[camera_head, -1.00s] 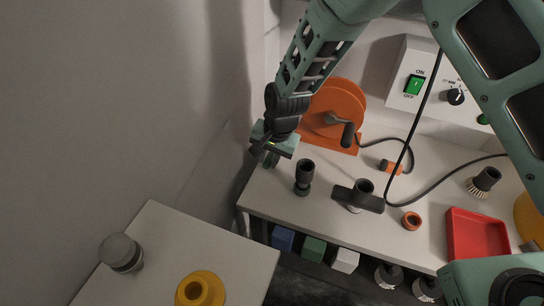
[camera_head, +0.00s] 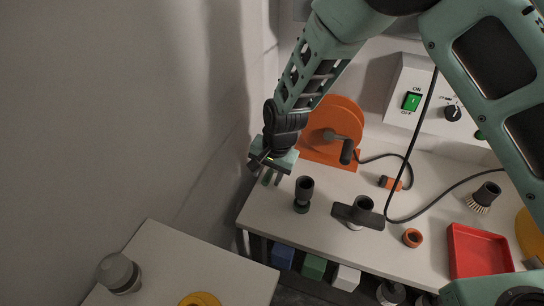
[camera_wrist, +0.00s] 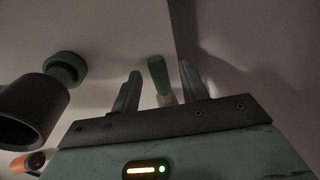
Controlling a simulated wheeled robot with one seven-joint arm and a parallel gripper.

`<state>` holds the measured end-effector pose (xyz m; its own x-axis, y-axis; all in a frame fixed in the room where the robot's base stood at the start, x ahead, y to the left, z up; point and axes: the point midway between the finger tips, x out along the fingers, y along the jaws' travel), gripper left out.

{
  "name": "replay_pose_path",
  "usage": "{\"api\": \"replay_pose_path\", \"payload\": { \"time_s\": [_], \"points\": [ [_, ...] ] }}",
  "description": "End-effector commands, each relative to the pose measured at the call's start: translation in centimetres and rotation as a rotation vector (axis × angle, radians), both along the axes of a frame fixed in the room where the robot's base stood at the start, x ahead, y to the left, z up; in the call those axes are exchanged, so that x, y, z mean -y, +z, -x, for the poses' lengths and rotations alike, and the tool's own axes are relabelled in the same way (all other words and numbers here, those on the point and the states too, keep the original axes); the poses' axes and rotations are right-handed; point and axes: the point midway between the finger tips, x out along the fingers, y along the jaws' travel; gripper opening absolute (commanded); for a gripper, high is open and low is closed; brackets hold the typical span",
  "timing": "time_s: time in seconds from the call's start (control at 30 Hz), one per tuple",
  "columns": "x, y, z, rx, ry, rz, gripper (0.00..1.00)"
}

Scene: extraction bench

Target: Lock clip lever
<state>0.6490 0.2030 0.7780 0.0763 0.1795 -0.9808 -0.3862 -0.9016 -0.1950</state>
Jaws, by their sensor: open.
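A small green lever-like piece (camera_wrist: 158,75) with a pale lower part stands between the spread fingers of my gripper (camera_wrist: 161,78) in the wrist view. It looks like the clip lever, but the clip's body is mostly hidden and I cannot tell whether it is locked. The fingers are apart, with gaps visible on both sides of the green piece. In the head view my gripper (camera_head: 271,172) is low at the bench's left end, left of the dark cup, and largely hides what is beneath it.
A dark cup on a green base (camera_head: 303,193) stands close right of my gripper; it also shows in the wrist view (camera_wrist: 30,112). An orange reel with a crank (camera_head: 325,130) is behind. A dark T-shaped piece (camera_head: 358,213) and red tray (camera_head: 478,252) are further right.

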Motion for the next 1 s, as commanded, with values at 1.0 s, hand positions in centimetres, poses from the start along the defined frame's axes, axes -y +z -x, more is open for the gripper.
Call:
{"api": "replay_pose_path", "payload": {
  "time_s": [1.0],
  "points": [
    [3.0,16.6,1.3,0.001,-0.001,-0.001,0.44]
  ]
}}
